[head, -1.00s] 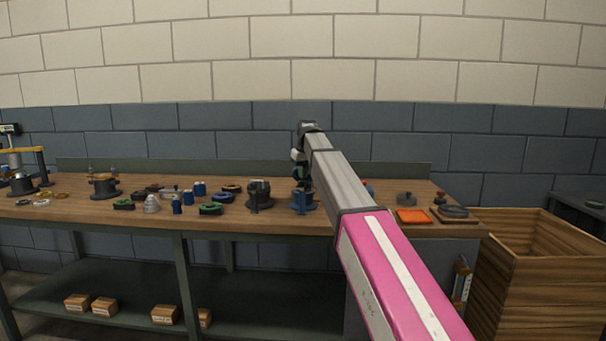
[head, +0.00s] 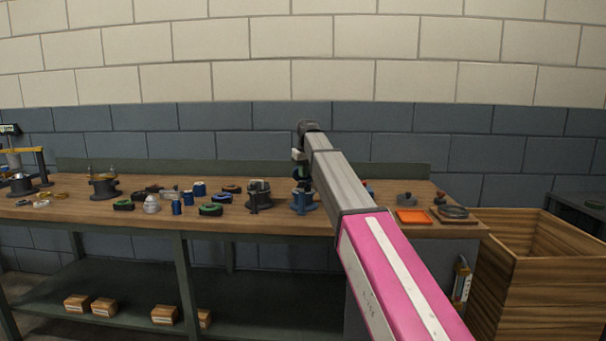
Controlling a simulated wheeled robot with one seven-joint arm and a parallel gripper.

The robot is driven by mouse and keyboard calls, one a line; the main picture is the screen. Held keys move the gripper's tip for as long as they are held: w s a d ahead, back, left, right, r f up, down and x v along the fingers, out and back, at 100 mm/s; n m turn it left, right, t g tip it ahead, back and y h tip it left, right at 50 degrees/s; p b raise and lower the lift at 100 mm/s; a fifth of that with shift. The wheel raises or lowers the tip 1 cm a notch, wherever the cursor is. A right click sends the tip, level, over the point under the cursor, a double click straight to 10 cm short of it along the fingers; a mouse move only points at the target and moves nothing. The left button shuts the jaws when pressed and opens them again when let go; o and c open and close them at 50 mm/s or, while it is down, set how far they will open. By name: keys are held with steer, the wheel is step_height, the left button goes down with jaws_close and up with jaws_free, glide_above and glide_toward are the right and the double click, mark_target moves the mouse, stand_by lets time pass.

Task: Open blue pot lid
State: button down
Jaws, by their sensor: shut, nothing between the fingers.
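The blue pot (head: 304,203) stands on the workbench right of centre, with its base resting on the wooden top. My gripper (head: 300,178) is at the end of the arm, pointing down directly over the top of the blue pot. It is shut and holds nothing. The fingers are small and partly merge with the pot's top, so I cannot tell if they touch it. The lid is hard to make out under the gripper, and I cannot tell how it sits.
A dark pot (head: 259,194) stands close on the left. Several blue cylinders and small parts lie further left on the workbench (head: 150,222). An orange tray (head: 411,216) and a dark round part (head: 454,211) sit to the right, before a wooden crate (head: 540,265).

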steer(key=shift+w, duration=2.7)
steer(key=s+r, duration=0.3)
steer(key=r, duration=0.3)
steer(key=shift+s, duration=0.1)
